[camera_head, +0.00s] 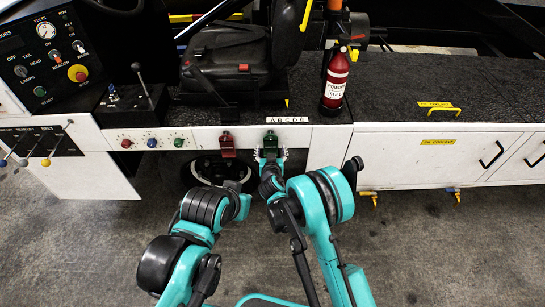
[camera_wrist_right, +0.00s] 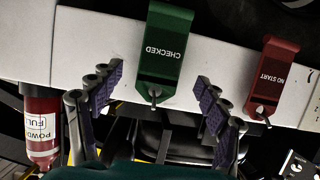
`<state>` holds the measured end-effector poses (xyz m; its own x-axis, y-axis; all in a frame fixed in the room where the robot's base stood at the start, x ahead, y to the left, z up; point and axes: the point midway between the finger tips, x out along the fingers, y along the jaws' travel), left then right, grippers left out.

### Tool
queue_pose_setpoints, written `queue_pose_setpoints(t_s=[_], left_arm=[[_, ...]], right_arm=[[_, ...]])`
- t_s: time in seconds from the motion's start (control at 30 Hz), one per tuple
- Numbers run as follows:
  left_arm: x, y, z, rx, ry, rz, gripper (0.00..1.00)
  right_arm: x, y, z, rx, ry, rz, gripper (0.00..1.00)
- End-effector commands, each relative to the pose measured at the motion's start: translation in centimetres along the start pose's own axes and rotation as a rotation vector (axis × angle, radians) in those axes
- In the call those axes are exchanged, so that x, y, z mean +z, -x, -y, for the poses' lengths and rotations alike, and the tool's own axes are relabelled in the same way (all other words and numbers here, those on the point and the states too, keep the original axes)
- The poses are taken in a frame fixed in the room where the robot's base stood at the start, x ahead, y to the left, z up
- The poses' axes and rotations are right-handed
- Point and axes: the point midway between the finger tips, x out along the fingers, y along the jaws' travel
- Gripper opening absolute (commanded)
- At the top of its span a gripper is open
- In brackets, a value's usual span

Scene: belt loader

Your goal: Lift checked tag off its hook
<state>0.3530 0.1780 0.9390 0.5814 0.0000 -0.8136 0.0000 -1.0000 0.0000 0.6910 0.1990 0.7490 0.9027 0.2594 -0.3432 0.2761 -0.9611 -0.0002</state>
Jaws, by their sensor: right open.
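The green checked tag (camera_head: 270,140) hangs on the white front panel, and its lettering shows in the right wrist view (camera_wrist_right: 165,48). A small metal hook (camera_wrist_right: 154,96) shows at the tag's narrow end. My right gripper (camera_head: 270,155) is just in front of the tag. In the right wrist view its two ridged fingers (camera_wrist_right: 155,103) are spread wide, one on each side of the tag's end, with visible gaps and nothing held. My left arm reaches in beside the right one, but I cannot make out its gripper.
A red no-start tag (camera_head: 228,145) hangs left of the green one, and also shows in the right wrist view (camera_wrist_right: 275,78). A red bottle (camera_head: 335,82) stands above right. Knobs (camera_head: 152,142) and levers (camera_head: 46,150) lie to the left.

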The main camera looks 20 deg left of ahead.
Motion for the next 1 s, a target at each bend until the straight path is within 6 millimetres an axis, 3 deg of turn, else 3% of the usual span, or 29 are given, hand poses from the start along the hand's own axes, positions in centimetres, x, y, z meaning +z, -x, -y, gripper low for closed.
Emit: queue_pose_setpoints(t_s=[0.2,0.57,0.77,1.0], left_arm=[[0.6,-0.8,0.0,0.0,0.0,0.0,0.0],[0.6,-0.9,0.0,0.0,0.0,0.0,0.0],[0.6,-0.9,0.0,0.0,0.0,0.0,0.0],[0.6,-0.9,0.0,0.0,0.0,0.0,0.0]], right_arm=[[0.1,-2.7,0.0,0.0,0.001,-0.001,0.76],[-0.1,-3.2,0.0,0.0,0.0,0.0,0.76],[-0.1,-3.2,0.0,0.0,0.0,0.0,0.26],[-0.2,-3.1,0.0,0.0,0.0,0.0,0.23]])
